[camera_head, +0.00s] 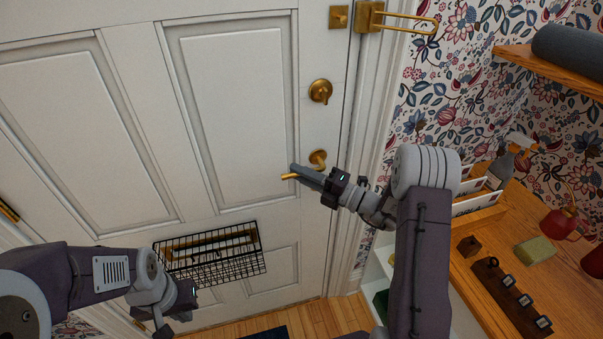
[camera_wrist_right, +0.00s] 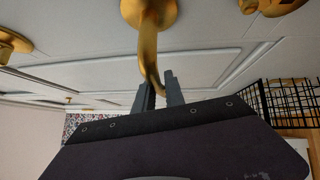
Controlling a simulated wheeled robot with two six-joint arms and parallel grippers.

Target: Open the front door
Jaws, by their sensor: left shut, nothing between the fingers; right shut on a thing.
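The front door (camera_head: 228,110) is white and panelled, and it looks shut in its frame. A brass lever handle (camera_head: 318,158) sits on its right side. My right gripper (camera_head: 300,173) is shut on the handle's lever, whose tip sticks out to the left of the fingers. In the right wrist view, the brass handle (camera_wrist_right: 148,40) curves down between the fingers (camera_wrist_right: 160,90). A round brass deadbolt (camera_head: 320,91) with a thumb turn sits above the handle. My left gripper (camera_head: 172,318) is low at the left, shut and empty, its fingertips hard to make out.
A brass swing-bar latch (camera_head: 402,20) is on the frame at the top right. A wooden table (camera_head: 480,270) with several objects stands at the right, close to my right arm. A wooden shelf (camera_head: 550,70) is above it.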

